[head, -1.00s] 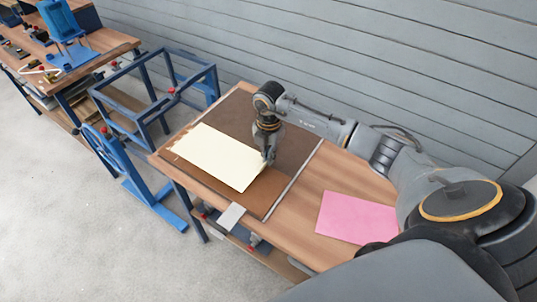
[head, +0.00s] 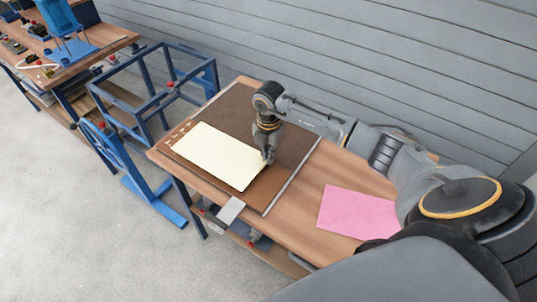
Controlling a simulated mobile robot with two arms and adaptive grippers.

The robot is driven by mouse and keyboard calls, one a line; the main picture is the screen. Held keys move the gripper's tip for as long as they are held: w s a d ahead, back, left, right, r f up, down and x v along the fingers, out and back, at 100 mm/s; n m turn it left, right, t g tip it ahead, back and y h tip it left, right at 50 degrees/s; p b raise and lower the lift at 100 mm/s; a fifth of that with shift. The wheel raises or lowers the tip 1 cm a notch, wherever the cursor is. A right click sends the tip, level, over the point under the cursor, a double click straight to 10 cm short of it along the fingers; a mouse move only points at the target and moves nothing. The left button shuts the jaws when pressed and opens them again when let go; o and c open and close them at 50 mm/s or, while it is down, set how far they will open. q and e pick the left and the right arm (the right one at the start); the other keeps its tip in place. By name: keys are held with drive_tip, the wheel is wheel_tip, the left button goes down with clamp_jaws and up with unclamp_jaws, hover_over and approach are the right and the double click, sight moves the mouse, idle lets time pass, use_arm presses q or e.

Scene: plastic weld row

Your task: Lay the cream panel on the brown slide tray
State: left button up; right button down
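The cream panel (head: 218,157) lies flat over the brown slide tray (head: 232,108), with brown tray surface showing around it. I cannot tell whether its whole underside touches the tray. My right gripper (head: 267,158) points down at the panel's right end. Its fingers look closed on that edge, though the fingertips are small and partly hidden. My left gripper is not in view.
A pink sheet (head: 357,213) lies on the wooden bench (head: 305,228) to the right of the tray. A blue metal frame (head: 150,100) stands left of the bench. A second bench (head: 100,48) with a blue fixture is at the far left. A grey wall is behind.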

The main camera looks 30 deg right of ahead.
drive_tip(key=shift+f, duration=0.15)
idle(0.5)
drive_tip(key=shift+f+b, duration=0.4)
drive_tip(key=shift+f, duration=0.05)
drive_tip(key=shift+f+b, duration=0.4)
drive_tip(key=shift+f, duration=0.45)
idle(1.8)
drive_tip(key=c, duration=1)
unclamp_jaws()
drive_tip(key=shift+c, duration=0.2)
drive_tip(key=shift+r, duration=0.15)
wheel_tip(320, 180, up, 7)
drive_tip(key=p, duration=0.5)
drive_tip(key=shift+p, duration=0.3)
